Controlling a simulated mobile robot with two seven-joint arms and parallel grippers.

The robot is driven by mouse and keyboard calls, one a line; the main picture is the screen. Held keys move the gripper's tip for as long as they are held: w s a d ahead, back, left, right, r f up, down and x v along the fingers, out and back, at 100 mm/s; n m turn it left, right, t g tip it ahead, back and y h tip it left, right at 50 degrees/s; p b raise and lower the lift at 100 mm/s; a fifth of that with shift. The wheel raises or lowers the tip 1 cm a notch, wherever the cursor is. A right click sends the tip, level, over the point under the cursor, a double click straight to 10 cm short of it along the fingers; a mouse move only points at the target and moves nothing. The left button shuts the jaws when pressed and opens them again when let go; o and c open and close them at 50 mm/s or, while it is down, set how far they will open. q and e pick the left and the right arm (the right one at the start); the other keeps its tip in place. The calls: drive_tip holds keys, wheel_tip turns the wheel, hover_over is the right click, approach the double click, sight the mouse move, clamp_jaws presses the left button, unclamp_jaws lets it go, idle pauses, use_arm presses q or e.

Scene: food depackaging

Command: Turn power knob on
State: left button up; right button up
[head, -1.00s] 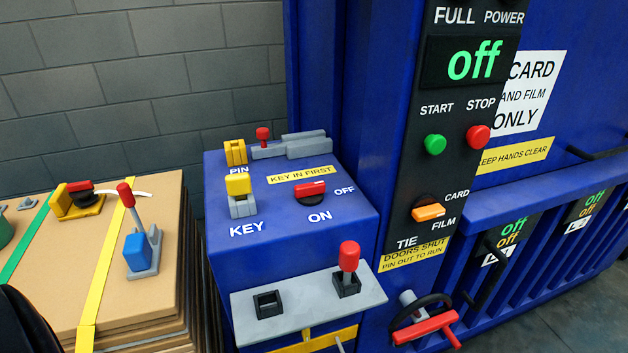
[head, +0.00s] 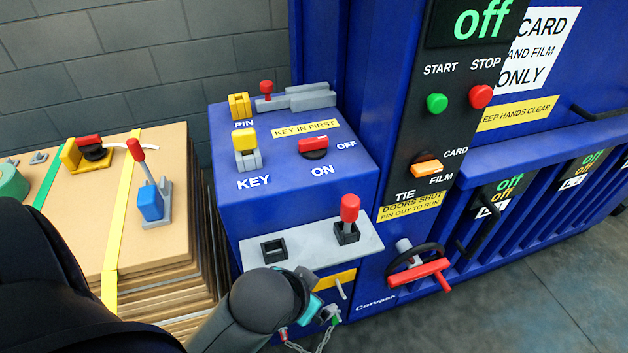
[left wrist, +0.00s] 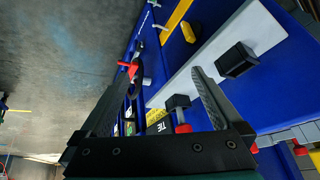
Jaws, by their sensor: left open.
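The power knob (head: 313,145) is a red bar on a black round base, on top of the blue control box (head: 290,190). Its bar lies roughly left to right, with OFF to its right and ON below it. A yellow key (head: 246,140) stands in a grey holder above the word KEY. My left arm reaches in low at the front of the box in the head view, its gripper mostly hidden there. In the left wrist view my left gripper (left wrist: 155,100) has its fingers apart with nothing held, facing the grey shelf. The knob is not clearly seen there. My right gripper is out of view.
A grey shelf (head: 300,248) with a red-topped lever (head: 349,210) juts from the box front. A red-handled wheel (head: 418,272) is at right. The display (head: 483,20) reads off. Stacked cardboard (head: 95,220) stands left. Space above the box is clear.

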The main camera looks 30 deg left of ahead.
use_arm(q)
drive_tip(key=w+r+t, duration=0.2)
drive_tip(key=w+r, duration=0.1)
drive_tip(key=w, duration=0.1)
drive_tip(key=w+r+t, duration=0.2)
drive_tip(key=w+r, duration=0.1)
drive_tip(key=w+r+t, duration=0.2)
drive_tip(key=w+r, duration=0.1)
drive_tip(key=w, duration=0.1)
drive_tip(key=shift+w+y, duration=0.35)
drive_tip(key=shift+y, duration=0.05)
drive_tip(key=w+d+r+m+t+h, duration=0.2)
drive_tip(key=w+d+r+t, duration=0.15)
drive_tip(key=r, duration=0.55)
drive_tip(key=w+d+r+m+t+h, duration=0.25)
drive_tip(key=w+r+t, duration=0.25)
drive_tip(key=r, duration=0.3)
drive_tip(key=s+d+r+m+g+h, duration=0.2)
drive_tip(key=d+r+m+g+h, duration=0.1)
drive_tip(key=d+r+m+h, duration=0.4)
drive_tip(key=s+d+r+m+g+h, duration=0.25)
drive_tip(key=d+m+h, duration=0.25)
drive_tip(key=m+h, duration=0.4)
drive_tip(key=m+g+y, duration=0.4)
drive_tip(key=g+y, duration=0.8)
drive_tip(key=y, duration=1.1)
approach(313, 139)
drive_tip(key=x, duration=0.8)
drive_tip(key=shift+f, duration=0.35)
